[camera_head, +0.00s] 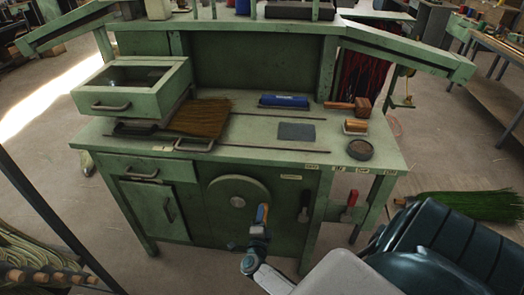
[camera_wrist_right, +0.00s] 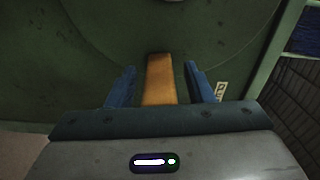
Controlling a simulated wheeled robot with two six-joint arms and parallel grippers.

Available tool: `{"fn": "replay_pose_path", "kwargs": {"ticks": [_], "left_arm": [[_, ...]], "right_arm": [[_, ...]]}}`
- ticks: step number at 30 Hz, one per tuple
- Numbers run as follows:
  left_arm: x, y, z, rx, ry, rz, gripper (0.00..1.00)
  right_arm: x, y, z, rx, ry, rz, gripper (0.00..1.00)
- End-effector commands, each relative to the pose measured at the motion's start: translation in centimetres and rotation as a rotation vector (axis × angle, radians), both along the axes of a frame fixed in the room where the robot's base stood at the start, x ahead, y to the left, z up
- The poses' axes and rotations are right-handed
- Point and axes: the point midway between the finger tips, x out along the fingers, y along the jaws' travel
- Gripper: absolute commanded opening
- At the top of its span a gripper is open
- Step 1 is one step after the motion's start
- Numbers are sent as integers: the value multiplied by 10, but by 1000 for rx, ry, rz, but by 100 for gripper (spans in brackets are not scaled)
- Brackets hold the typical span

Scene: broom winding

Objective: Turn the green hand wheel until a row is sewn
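The green hand wheel (camera_head: 230,192) is a round disc on the front panel of the green bench; in the right wrist view its face (camera_wrist_right: 190,35) fills much of the background. Its wooden handle (camera_wrist_right: 160,80) sticks out towards my right wrist camera. My right gripper (camera_head: 263,212) is low in front of the wheel's right side. In the right wrist view its two blue fingers (camera_wrist_right: 160,84) stand on either side of the handle, with a visible gap on each side. A brown bristle bundle (camera_head: 200,118) lies on the bench top. My left gripper is not in view.
The bench top (camera_head: 240,140) also holds a blue block (camera_head: 285,101), a wooden mallet (camera_head: 361,107), a dark plate (camera_head: 297,131) and a round tin (camera_head: 360,149). Right of the wheel are a black lever (camera_head: 305,205) and a red-handled lever (camera_head: 351,200). Green bristles (camera_head: 450,205) lie on the floor.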

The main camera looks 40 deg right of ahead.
Motion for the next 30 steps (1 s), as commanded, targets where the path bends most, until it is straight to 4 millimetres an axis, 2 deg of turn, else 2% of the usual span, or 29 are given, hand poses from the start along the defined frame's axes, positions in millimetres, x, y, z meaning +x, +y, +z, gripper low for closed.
{"fn": "replay_pose_path", "kwargs": {"ticks": [7,10,21,25,30], "left_arm": [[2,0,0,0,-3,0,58],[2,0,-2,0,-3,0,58],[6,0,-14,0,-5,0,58],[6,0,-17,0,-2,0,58],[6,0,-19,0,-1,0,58]], "right_arm": [[-1,1,-1,1,1,0,47],[-7,8,-2,2,1,1,47],[-53,62,-3,3,0,-1,47],[-64,75,-2,2,1,0,47],[-70,82,-1,1,1,0,47]]}}
